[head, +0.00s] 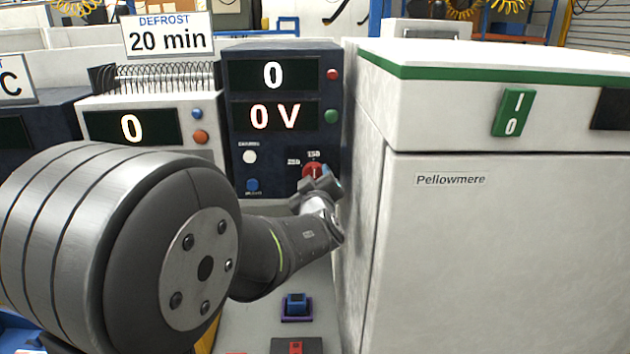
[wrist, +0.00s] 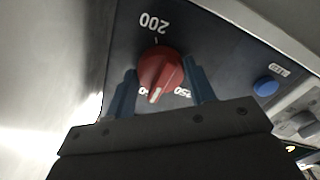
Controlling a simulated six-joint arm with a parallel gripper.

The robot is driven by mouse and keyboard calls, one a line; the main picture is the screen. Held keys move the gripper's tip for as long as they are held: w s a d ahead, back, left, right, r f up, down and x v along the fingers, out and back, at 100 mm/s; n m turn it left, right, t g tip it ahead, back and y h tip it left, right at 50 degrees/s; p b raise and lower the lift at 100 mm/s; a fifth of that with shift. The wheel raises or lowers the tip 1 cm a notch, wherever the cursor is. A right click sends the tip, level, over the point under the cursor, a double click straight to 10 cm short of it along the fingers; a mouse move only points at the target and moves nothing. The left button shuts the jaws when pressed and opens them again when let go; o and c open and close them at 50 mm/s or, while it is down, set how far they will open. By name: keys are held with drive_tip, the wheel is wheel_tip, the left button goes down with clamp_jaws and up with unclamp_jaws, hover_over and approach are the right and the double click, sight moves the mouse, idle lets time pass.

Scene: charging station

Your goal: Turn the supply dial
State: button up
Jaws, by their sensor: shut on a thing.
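The red supply dial (wrist: 160,68) sits on the dark front panel of the blue supply unit (head: 240,100). It also shows in the head view (head: 312,170), partly covered by my gripper (head: 322,183). In the wrist view, my gripper (wrist: 163,88) has one blue finger on each side of the dial and is shut on it. The dial's white pointer mark faces the bottom of the wrist view. An upside-down "200" is printed beyond the dial; two other labels beside it are partly hidden. The unit's displays (head: 273,116) read "0" and "0 V".
A large white Pellowmere cabinet (head: 490,250) with a green switch (head: 513,113) stands close to the right of the dial. A white unit (head: 150,100) reading "0" stands to the left. A small blue block (head: 296,303) is below my arm. A blue button (wrist: 265,86) is near the dial.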

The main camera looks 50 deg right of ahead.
drive_tip(key=o, duration=1)
drive_tip(key=shift+c, duration=0.2)
drive_tip(key=shift+s, duration=0.1)
drive_tip(key=v, duration=1.7)
drive_tip(key=shift+s+a+r, duration=0.1)
drive_tip(key=shift+a, duration=0.05)
